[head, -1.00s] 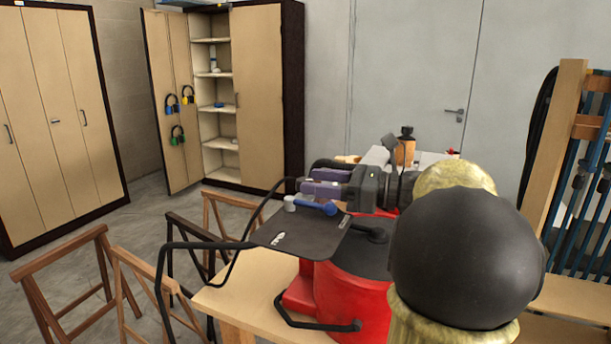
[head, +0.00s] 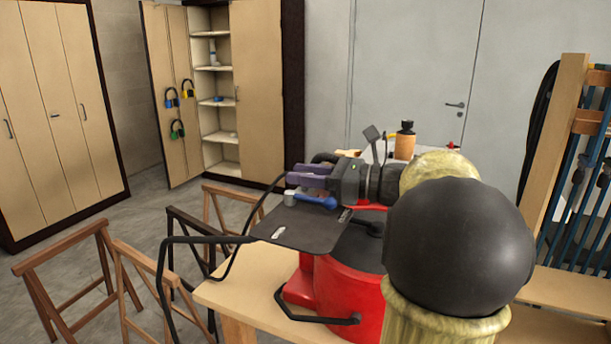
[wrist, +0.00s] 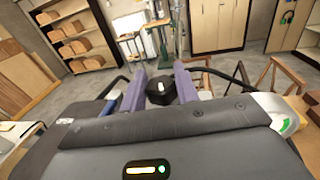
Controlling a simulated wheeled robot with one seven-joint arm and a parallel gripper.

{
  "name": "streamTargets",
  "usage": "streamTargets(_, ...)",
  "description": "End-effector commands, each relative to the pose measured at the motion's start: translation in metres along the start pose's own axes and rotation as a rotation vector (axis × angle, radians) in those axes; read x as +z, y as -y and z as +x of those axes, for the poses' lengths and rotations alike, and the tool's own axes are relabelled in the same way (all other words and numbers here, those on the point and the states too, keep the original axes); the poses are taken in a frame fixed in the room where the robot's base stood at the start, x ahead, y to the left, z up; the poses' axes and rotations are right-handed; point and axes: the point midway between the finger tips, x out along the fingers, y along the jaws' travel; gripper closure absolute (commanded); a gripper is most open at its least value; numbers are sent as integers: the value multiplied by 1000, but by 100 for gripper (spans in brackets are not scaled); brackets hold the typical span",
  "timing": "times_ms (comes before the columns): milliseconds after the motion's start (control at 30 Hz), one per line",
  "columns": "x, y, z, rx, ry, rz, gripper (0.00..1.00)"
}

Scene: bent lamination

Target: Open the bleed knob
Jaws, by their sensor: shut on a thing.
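My gripper (head: 292,175) has purple fingers and reaches left over the black panel (head: 300,232) of the red machine (head: 345,290). In the wrist view, the fingers (wrist: 160,72) stand either side of a black knob (wrist: 162,92) with a white mark on top, and are shut on it. In the head view I cannot make out this knob behind the fingers. A blue handle (head: 317,201) with a grey round end (head: 289,198) lies just below the fingers.
Wooden trestles (head: 70,250) stand on the floor at left. A large black ball on a pale yellow column (head: 460,245) fills the right front. A bottle (head: 405,140) stands behind my gripper.

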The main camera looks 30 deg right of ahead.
Motion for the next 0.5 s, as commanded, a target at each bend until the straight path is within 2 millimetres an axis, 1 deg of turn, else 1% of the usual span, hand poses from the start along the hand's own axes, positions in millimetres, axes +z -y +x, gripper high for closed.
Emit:
streamTargets(200,-4,2,0,62,8,-6,92)
streamTargets(500,-2,2,0,190,7,-8,92)
